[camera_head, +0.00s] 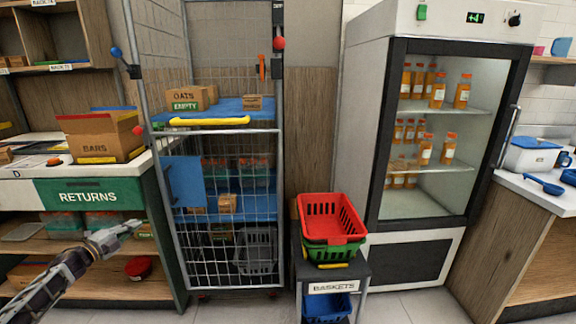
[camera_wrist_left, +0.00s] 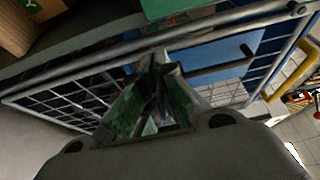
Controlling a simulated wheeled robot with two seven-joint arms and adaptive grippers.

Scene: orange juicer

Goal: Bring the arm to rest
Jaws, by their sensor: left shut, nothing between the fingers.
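My left arm (camera_head: 60,275) reaches in from the lower left in the head view. My left gripper (camera_head: 132,226) is shut and empty, in front of the returns counter and left of the wire cage trolley. In the left wrist view, the gripper's fingers (camera_wrist_left: 157,62) close together and point toward the trolley's wire mesh and blue panel (camera_wrist_left: 218,58). I cannot tell the exact gap between fingertips and mesh. My right gripper is in neither view.
The cage trolley (camera_head: 219,252) holds boxes and a grey basket. The returns counter (camera_head: 105,180) stands left, with shelves below. A red basket (camera_head: 330,212) sits on a basket stand. A glass-door fridge (camera_head: 385,150) with orange bottles stands right. Clear floor shows at the front.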

